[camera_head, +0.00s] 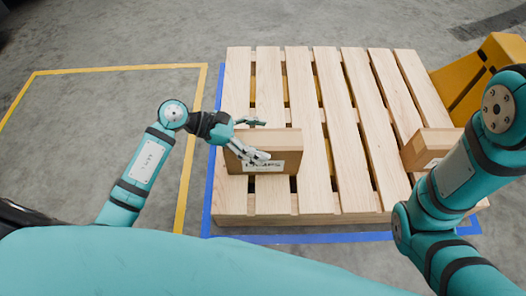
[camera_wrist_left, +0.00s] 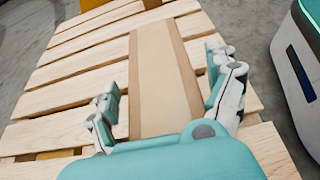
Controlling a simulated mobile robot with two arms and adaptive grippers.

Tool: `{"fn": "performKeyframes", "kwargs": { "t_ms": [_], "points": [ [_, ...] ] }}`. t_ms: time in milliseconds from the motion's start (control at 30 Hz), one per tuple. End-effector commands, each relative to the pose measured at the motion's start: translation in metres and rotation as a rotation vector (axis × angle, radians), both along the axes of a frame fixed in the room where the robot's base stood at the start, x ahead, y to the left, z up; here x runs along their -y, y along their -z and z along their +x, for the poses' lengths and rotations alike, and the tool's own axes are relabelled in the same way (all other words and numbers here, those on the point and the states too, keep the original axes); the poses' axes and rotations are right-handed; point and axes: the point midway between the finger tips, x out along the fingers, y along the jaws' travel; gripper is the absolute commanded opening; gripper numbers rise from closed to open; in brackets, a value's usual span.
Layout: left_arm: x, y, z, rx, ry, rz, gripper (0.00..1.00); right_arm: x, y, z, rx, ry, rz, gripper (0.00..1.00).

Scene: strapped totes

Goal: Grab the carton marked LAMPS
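A brown carton (camera_head: 284,143) lies on the near left part of the wooden pallet (camera_head: 318,190). Its white label, partly covered by a finger, shows letters ending in "MPS". My left gripper (camera_head: 262,140) is at this carton, one finger over the front face and the other beyond its top. In the left wrist view, the carton (camera_wrist_left: 160,75) lies between the two spread fingers of my left gripper (camera_wrist_left: 162,72), with small gaps seeming to show at both sides. My right arm comes in at the right, but its gripper is outside the picture.
A second brown carton (camera_head: 422,146) sits at the pallet's right side, partly behind my right arm; its marking is unreadable. A yellow object (camera_head: 478,78) stands beyond the pallet's right edge. Blue tape (camera_head: 207,200) borders the pallet. The yellow-taped floor area (camera_head: 75,110) at left is empty.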

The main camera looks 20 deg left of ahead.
Motion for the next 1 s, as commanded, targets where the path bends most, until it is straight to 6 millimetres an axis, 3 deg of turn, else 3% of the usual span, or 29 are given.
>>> {"fn": "performKeyframes", "kwargs": {
  "t_ms": [67, 533, 1000],
  "points": [
    [0.0, 0.0, 0.0, 0.0, 0.0, 0.0, 0.75, 0.0, 0.0, 0.0, 0.0, 0.0, 0.0, 0.69],
    [0.0, 0.001, 0.0, -0.002, 0.0, 0.001, 0.13, 0.0, 0.0, 0.0, 0.0, 0.0, 0.0, 0.69],
    [0.0, -0.012, 0.0, 0.003, 0.001, -0.002, 0.11, 0.0, -0.009, 0.0, -0.001, 0.0, 0.0, 0.69]
  ]
}}
